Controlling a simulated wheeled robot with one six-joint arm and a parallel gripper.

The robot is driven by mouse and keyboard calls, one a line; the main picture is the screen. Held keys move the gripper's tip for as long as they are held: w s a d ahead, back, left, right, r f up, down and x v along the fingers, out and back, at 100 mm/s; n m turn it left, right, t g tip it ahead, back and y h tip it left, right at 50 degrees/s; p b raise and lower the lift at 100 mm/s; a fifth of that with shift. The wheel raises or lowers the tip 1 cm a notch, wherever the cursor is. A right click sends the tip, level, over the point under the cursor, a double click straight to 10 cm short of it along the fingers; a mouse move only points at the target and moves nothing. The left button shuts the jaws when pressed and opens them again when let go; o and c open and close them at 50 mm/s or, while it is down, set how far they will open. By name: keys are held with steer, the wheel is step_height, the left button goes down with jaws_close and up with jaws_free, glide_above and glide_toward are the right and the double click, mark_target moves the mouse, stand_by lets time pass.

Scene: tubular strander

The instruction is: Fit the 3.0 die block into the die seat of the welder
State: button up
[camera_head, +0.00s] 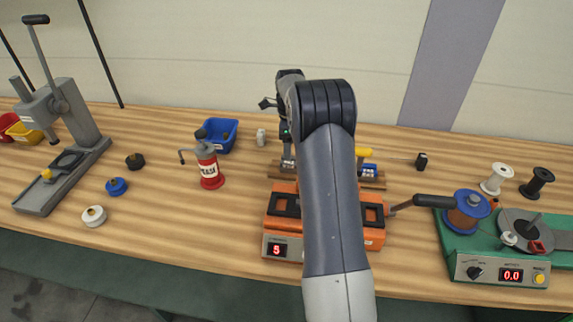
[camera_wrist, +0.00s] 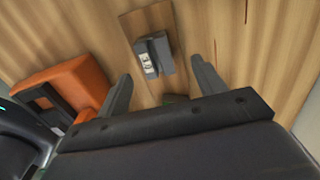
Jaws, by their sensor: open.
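The orange welder (camera_head: 283,228) stands mid-bench with a red display reading 5. My arm covers its middle, so I cannot make out the die seat. A dark grey block with a pale label (camera_wrist: 152,57) sits on a wooden base in the wrist view; its marking is too small to read. A blue block (camera_head: 369,170) sits on the wooden rack (camera_head: 376,184) behind the welder. My gripper (camera_wrist: 161,72) is open, its fingers on either side of the grey block's near end with gaps. I cannot tell which block is the 3.0.
The welder's orange body (camera_wrist: 75,82) lies left of my gripper in the wrist view. The red grease can (camera_head: 209,170) and blue bin (camera_head: 220,135) stand to the left. A green spooling machine (camera_head: 500,255) stands at right. A lever with black handle (camera_head: 434,201) sticks out from the welder.

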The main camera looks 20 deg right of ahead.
mark_target(289, 164)
steer(key=shift+s+a+f+p, duration=0.15)
steer(key=shift+f+p, duration=0.25)
steer(key=shift+f, duration=1)
steer(key=shift+s+f+p, duration=0.15)
steer(key=shift+f+p, duration=0.2)
steer(key=shift+f, duration=1)
steer(key=shift+c, duration=0.4)
jaws_close()
